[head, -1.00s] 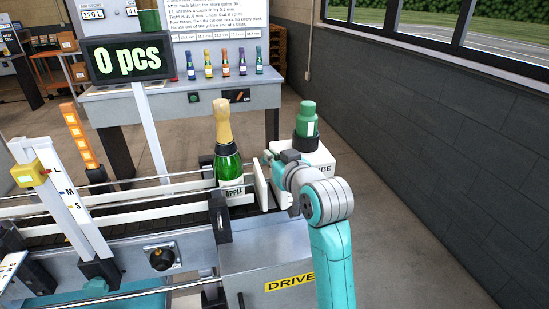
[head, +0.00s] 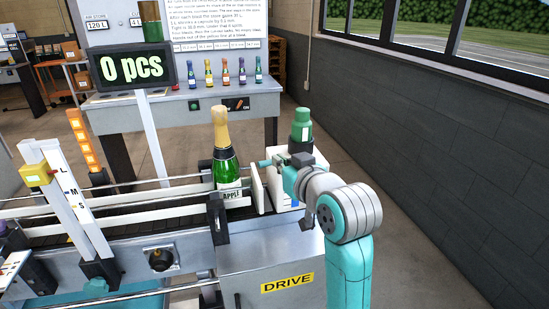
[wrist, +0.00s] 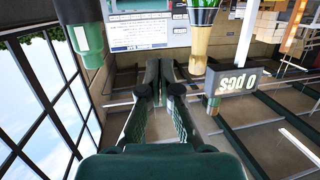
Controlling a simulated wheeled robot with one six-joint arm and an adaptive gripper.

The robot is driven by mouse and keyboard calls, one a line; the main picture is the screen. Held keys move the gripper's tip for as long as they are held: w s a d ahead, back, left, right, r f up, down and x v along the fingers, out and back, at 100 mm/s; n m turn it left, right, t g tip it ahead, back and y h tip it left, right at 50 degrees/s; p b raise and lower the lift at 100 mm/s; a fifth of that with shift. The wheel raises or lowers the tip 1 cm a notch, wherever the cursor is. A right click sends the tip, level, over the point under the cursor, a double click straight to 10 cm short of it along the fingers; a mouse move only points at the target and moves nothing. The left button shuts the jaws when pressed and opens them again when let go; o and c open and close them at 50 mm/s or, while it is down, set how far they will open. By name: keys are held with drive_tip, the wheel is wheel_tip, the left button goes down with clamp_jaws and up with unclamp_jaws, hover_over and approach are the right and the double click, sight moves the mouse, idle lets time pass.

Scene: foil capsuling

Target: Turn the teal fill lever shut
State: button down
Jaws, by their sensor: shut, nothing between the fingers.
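My gripper (wrist: 164,72) shows dark green in the wrist view, its fingers together and empty. In the head view my gripper (head: 268,163) is small and partly hidden by my wrist, between the bottle and the green cylinder. I cannot pick out the teal fill lever with certainty; teal parts near the gripper blend with my arm. A green bottle with gold foil (head: 222,150) stands upright on the conveyor left of the gripper. It also shows upside down in the wrist view (wrist: 202,38). No contact between gripper and lever can be made out.
The green cylinder (head: 301,127) stands on a white box close behind my gripper. White guide rails (head: 120,197) run left of the bottle. A "0 pcs" display (head: 130,68) stands at left. A grey bench (head: 180,108) holds small bottles and an orange lever. Floor at right looks clear.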

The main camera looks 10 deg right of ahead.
drive_tip(key=s, duration=0.3)
approach(271, 164)
drive_tip(key=w+a+r, duration=0.2)
drive_tip(key=w+r, duration=0.2)
drive_tip(key=shift+w+f, duration=0.75)
drive_tip(key=shift+f, duration=0.2)
drive_tip(key=shift+w+f, duration=0.8)
drive_tip(key=shift+f, duration=0.2)
drive_tip(key=shift+a, duration=0.1)
